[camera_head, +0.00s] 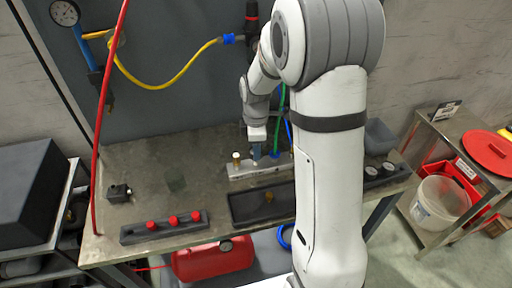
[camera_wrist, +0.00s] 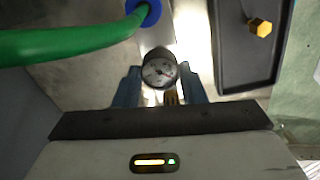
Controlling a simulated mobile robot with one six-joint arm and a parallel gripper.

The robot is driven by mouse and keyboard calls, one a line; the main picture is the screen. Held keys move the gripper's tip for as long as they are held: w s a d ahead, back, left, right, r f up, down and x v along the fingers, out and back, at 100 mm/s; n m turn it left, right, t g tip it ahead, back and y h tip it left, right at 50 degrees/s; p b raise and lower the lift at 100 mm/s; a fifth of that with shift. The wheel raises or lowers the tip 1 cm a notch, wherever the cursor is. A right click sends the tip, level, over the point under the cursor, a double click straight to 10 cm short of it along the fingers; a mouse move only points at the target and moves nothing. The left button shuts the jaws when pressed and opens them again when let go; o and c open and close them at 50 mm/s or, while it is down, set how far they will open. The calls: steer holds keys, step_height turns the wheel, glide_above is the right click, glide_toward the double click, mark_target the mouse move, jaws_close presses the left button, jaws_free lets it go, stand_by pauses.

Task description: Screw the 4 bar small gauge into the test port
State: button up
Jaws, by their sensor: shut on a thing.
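My gripper (camera_wrist: 160,90) is shut on a small round gauge (camera_wrist: 159,72) with a dark rim and a pale dial, its face toward the wrist camera. Its range marking is too small to read. Brass shows just below the dial between the fingers. In the head view my gripper (camera_head: 257,146) points down over a pale metal block (camera_head: 243,171) on the bench. The test port is not clearly identifiable, and I cannot tell whether the gauge touches the block.
A dark tray (camera_head: 238,211) with a brass piece (camera_head: 268,197) lies in front of the block. A green hose (camera_wrist: 70,42) with a blue collar runs close to my gripper. Two other gauges (camera_head: 388,167) sit at right. A rack of red caps (camera_head: 173,220) stands front left.

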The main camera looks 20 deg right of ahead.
steer(key=m, duration=0.7)
steer(key=shift+m+b, duration=0.3)
steer(key=shift+m, duration=0.1)
steer(key=o, duration=1)
steer(key=shift+c, duration=0.2)
